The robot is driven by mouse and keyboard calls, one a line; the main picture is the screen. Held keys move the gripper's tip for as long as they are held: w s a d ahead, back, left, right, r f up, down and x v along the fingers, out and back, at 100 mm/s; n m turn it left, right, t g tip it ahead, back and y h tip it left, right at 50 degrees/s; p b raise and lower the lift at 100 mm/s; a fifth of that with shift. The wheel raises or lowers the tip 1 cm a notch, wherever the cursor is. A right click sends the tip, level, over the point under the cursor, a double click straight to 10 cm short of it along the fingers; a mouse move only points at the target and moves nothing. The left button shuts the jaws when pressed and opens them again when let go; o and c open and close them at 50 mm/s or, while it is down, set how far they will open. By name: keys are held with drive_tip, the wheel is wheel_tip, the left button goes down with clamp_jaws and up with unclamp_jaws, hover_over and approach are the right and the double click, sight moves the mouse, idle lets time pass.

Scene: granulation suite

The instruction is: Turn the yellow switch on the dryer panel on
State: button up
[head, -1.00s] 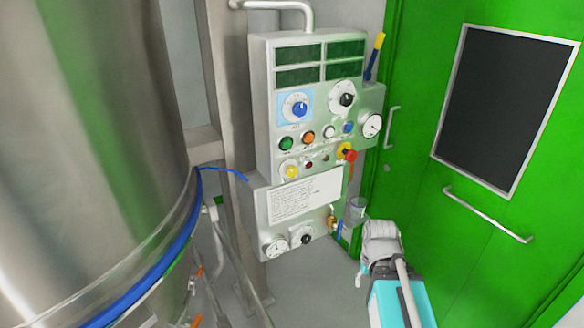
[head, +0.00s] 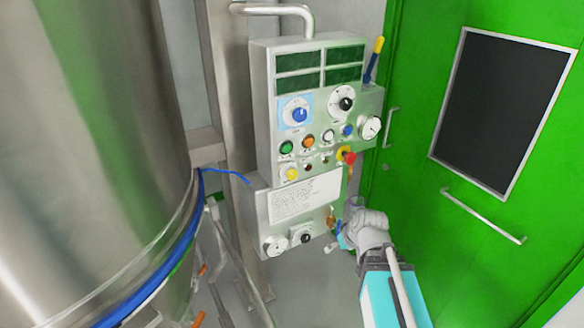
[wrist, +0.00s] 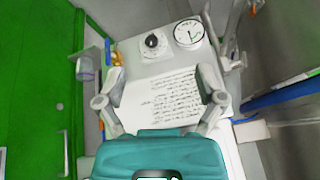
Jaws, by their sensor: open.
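The dryer panel (head: 262,110) is a pale grey box of knobs, lamps and gauges on the wall. The yellow switch (head: 291,174) is a small round knob at its lower left, below the green button; its setting is too small to tell. I cannot make the switch out in the wrist view. My gripper (head: 340,228) is at the panel's lower right, below and right of the switch and apart from it. In the wrist view, my open gripper (wrist: 160,102) has its fingers spread across the printed label (wrist: 160,92), with nothing between them.
A red emergency knob (head: 348,157) sticks out right of the switch. A large steel vessel (head: 90,130) fills the left. A green door (head: 450,225) with a bar handle stands at the right. The wrist view shows a black knob (wrist: 152,41) and a gauge (wrist: 188,33).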

drive_tip(key=w+a+r+n+t+y+p, duration=0.2)
drive_tip(key=w+a+r+t+y+p, duration=0.25)
drive_tip(key=r, duration=0.55)
drive_tip(key=n+t+p, duration=0.1)
drive_tip(key=t+p, duration=0.1)
drive_tip(key=t, duration=0.1)
approach(294, 174)
drive_tip(key=s+r, duration=0.1)
drive_tip(key=s, duration=0.1)
drive_tip(key=shift+s+d+r+h, duration=0.15)
drive_tip(key=shift+s+d+h, duration=0.1)
drive_tip(key=shift+d, duration=0.2)
drive_tip(key=shift+w, duration=0.15)
drive_tip(key=b+x, duration=0.5)
drive_tip(key=x, duration=0.8)
drive_tip(key=shift+w+a+f, duration=0.2)
drive_tip(key=shift+f, duration=0.05)
drive_tip(key=c, duration=1.2)
